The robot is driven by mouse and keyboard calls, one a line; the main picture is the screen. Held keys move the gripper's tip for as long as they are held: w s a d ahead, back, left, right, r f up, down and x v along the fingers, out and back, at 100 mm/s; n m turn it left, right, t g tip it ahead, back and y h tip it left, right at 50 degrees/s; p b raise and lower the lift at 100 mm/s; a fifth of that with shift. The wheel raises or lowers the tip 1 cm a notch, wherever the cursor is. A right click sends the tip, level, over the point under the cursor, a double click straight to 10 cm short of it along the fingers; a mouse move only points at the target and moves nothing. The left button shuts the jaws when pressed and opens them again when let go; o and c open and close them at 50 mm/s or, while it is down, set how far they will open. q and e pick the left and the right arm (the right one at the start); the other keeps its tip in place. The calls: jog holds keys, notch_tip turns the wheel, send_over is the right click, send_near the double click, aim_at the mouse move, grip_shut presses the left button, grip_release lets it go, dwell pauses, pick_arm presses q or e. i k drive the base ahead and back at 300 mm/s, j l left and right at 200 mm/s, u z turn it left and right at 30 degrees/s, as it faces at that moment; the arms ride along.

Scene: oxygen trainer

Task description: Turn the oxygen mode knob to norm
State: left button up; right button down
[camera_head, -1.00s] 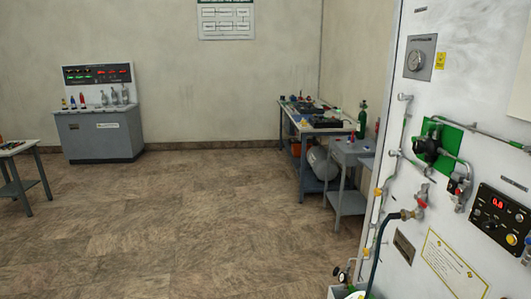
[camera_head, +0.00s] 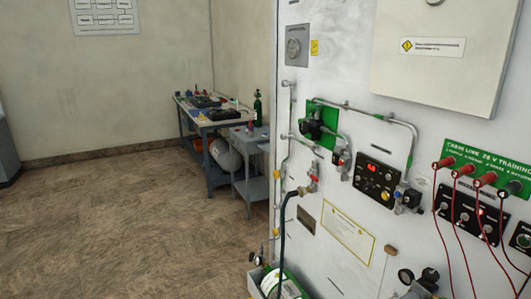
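The white trainer panel (camera_head: 345,262) fills the right half of the head view. A black control box (camera_head: 362,182) with a lit red display is mounted on it, with small knobs and a yellow button or knob at its lower right. A dark round valve or regulator (camera_head: 311,128) sits on a green plate to its left. Which knob is the oxygen mode knob, and where it points, is too small to tell. Neither of my grippers is in view.
Pipes and red-handled valves (camera_head: 313,183) stick out from the panel. Red cables (camera_head: 439,225) hang from the green-labelled unit at right. A hose drops to a green-and-white cylinder (camera_head: 285,285). A workbench (camera_head: 207,122) stands behind. The floor (camera_head: 120,220) at left is clear.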

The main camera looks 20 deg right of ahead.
aim_at(368, 188)
jog(key=l+z, duration=0.1)
jog(key=z, duration=1.25)
